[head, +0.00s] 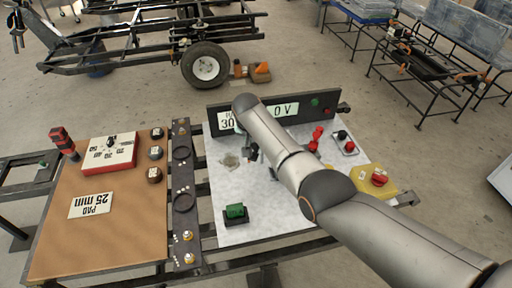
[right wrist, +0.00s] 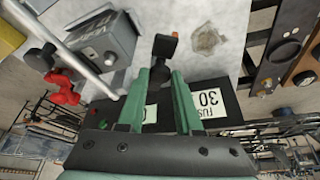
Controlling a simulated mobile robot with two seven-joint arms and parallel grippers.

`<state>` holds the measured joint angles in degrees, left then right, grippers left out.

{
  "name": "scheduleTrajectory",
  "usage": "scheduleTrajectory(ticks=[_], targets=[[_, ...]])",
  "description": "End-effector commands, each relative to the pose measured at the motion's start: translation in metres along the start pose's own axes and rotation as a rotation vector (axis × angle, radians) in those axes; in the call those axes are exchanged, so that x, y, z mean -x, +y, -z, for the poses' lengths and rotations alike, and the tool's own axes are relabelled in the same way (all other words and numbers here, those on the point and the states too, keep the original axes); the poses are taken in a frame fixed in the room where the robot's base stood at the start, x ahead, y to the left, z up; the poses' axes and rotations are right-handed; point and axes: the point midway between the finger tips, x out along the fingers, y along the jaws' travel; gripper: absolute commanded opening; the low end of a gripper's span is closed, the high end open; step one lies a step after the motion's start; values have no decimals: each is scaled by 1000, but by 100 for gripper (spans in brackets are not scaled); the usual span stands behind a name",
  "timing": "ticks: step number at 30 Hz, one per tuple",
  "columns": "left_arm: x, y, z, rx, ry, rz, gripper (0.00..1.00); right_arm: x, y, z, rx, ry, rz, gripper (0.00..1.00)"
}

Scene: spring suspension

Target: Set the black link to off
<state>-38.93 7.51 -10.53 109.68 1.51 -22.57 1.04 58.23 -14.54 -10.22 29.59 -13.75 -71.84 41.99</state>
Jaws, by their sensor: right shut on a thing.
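My right gripper (right wrist: 163,76) shows in the right wrist view, its two teal fingers shut on a dark upright piece (right wrist: 163,47) with a small orange-red end. This piece appears to be the black link. It stands over the pale board (head: 262,230), beside a worn grey patch (right wrist: 208,40). In the head view my right arm comes in from the right and hides most of the gripper. A dark bit shows there just right of the patch (head: 230,160); I cannot tell if it is finger or link. My left gripper is not in view.
A dark upright panel (head: 328,98) with labels runs along the board's back. A grey labelled box (right wrist: 105,42) and a red lever (right wrist: 62,88) stand near the gripper.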

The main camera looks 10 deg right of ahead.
Motion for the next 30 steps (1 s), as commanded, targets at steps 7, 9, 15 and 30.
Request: scheduleTrajectory(ticks=[7,9,15,30], targets=[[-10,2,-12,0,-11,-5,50,-2,-4,-1,-72,-2,-27,0],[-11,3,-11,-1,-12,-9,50,-2,-4,0,-81,-2,-30,0],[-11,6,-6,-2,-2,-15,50,-1,-4,0,-92,-3,-35,0],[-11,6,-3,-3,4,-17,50,-1,-4,0,-90,-2,-34,62]])
